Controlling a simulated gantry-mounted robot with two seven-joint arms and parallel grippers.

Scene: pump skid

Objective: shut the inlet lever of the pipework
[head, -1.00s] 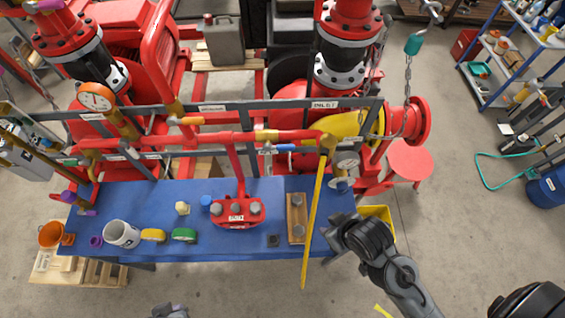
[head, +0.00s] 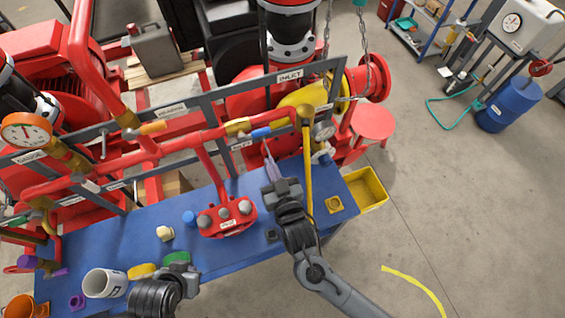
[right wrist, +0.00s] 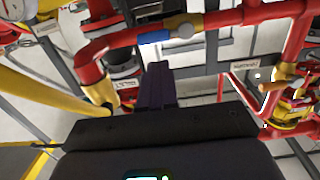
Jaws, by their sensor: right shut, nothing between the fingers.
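The inlet lever has a blue handle (head: 261,132) and sits by a brass valve body (head: 237,127) on the red pipe. Its handle lies roughly along the pipe. In the right wrist view the blue handle (right wrist: 155,37) is just beyond my fingertips. The INLET sign (head: 290,76) is on the grey frame above. My right gripper (head: 268,150) is shut and empty, pointing up toward the handle from below; a small gap seems to remain. It also shows in the right wrist view (right wrist: 159,75). My left gripper (head: 182,272) is over the table's front edge; its fingers are unclear.
A yellow pole (head: 308,165) hangs down just right of my right gripper. A red manifold block (head: 228,218) stands on the blue table (head: 130,232). A white cup (head: 104,283) stands at the left. A yellow bin (head: 368,190) is right of the table. A pressure gauge (head: 323,131) is near the pole.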

